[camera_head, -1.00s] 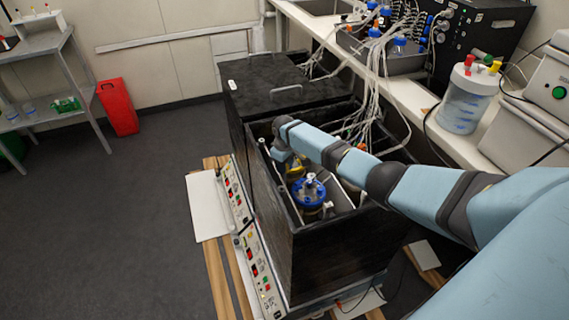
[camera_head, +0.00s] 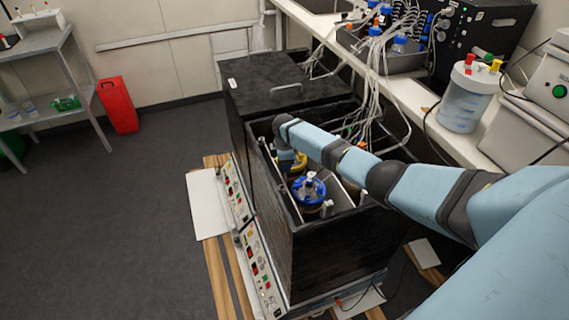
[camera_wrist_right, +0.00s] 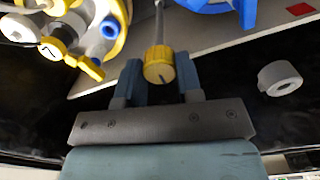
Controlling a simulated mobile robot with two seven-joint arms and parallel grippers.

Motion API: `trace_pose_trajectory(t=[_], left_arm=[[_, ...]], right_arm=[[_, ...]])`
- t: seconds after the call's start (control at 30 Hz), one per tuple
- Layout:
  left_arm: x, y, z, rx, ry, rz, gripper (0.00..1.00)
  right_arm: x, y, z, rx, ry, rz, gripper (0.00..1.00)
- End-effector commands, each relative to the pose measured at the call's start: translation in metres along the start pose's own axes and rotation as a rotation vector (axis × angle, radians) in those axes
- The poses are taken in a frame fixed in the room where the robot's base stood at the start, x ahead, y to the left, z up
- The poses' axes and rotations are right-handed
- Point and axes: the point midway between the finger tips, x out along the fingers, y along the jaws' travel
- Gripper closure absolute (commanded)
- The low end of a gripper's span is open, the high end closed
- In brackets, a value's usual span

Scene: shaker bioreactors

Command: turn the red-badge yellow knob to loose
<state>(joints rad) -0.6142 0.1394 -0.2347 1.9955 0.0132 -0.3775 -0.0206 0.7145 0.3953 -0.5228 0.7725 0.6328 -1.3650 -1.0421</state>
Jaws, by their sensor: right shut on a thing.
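A yellow knob (camera_wrist_right: 158,68) with a dark mark on its face sits on a grey stem in the right wrist view. My right gripper (camera_wrist_right: 159,82) is shut on this knob, with one finger on each side of it. In the head view my right gripper (camera_head: 287,160) reaches down into the open black shaker box (camera_head: 325,240), beside the blue-capped vessel (camera_head: 309,188). A small red badge (camera_wrist_right: 300,10) shows at the upper right of the wrist view, beside a blue cap (camera_wrist_right: 205,4). My left gripper is out of view.
Another yellow knob (camera_wrist_right: 53,47) and a yellow-rimmed vessel top (camera_wrist_right: 112,28) are at the wrist view's upper left. A white round piece (camera_wrist_right: 279,78) is at the right. Tubes (camera_head: 375,95) hang behind the box. The floor (camera_head: 110,220) at left is clear.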

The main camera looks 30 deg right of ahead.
Motion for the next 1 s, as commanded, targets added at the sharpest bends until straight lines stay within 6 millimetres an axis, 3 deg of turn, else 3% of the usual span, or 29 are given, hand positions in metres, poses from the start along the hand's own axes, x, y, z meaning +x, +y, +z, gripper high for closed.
trace_pose_trajectory(t=[0.6, 0.63, 0.7, 1.0], left_arm=[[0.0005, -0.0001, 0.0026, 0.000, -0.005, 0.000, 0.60], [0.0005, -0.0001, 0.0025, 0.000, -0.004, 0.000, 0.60], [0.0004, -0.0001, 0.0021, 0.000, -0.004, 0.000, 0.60], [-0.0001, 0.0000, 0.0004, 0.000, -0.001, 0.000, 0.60]], right_arm=[[-0.0004, 0.0000, -0.0007, -0.039, 0.001, 0.000, 0.91], [-0.0004, 0.0000, -0.0007, -0.039, 0.001, 0.000, 0.60], [-0.0004, 0.0000, -0.0007, -0.039, 0.001, 0.000, 0.44], [-0.0010, 0.0001, -0.0003, -0.038, 0.001, 0.000, 0.41]])
